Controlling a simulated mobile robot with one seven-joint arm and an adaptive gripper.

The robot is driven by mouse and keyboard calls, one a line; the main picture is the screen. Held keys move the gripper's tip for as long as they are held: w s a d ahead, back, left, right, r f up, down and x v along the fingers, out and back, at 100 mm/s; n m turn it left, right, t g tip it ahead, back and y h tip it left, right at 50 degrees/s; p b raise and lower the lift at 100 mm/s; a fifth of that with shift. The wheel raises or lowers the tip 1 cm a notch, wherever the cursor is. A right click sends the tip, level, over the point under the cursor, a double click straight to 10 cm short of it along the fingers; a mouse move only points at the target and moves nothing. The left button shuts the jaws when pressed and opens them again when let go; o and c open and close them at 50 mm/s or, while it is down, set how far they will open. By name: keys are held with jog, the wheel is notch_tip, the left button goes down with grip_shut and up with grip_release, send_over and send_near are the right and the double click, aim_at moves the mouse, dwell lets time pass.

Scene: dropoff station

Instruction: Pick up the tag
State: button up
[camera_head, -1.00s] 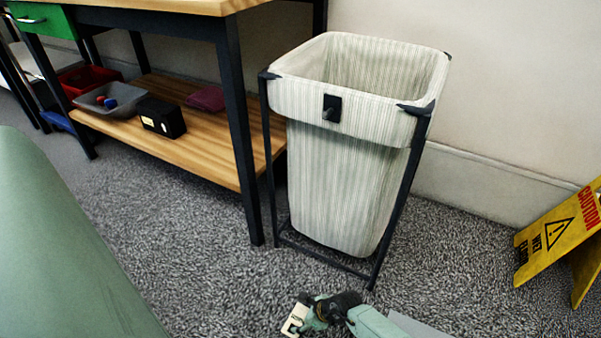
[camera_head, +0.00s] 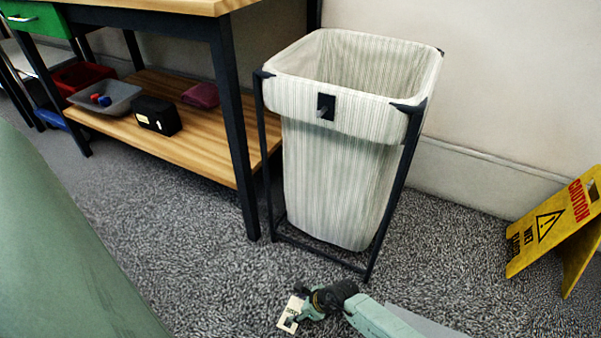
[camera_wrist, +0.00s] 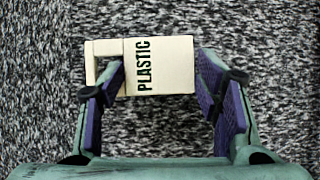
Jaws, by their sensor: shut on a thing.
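The tag (camera_wrist: 160,68) is a flat cream piece with the dark word PLASTIC and a notch at its left end. My gripper (camera_wrist: 158,82) is shut on it, one finger at its left part and one at its right edge. In the head view the tag (camera_head: 287,316) shows at the tip of my gripper (camera_head: 299,307), over the grey carpet in front of the bin. Its height above the carpet is hard to tell.
A striped cloth bin (camera_head: 335,180) in a black frame stands beyond my gripper, with a dark hook (camera_head: 326,107) on its front. A workbench shelf (camera_head: 200,150) is at left, a yellow caution sign (camera_head: 553,228) at right. Carpet between is clear.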

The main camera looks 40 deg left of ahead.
jog(key=s+p, duration=0.1)
jog(key=s, duration=0.3)
jog(key=s+d+r+p, duration=0.1)
jog(key=s, duration=0.4)
jog(key=s+d+p, duration=0.1)
jog(key=s, duration=0.3)
jog(key=shift+s+r, duration=0.15)
jog(key=shift+s, duration=0.25)
jog(key=shift+s+d, duration=0.15)
jog(key=shift+s, duration=0.6)
jog(key=shift+w, duration=0.1)
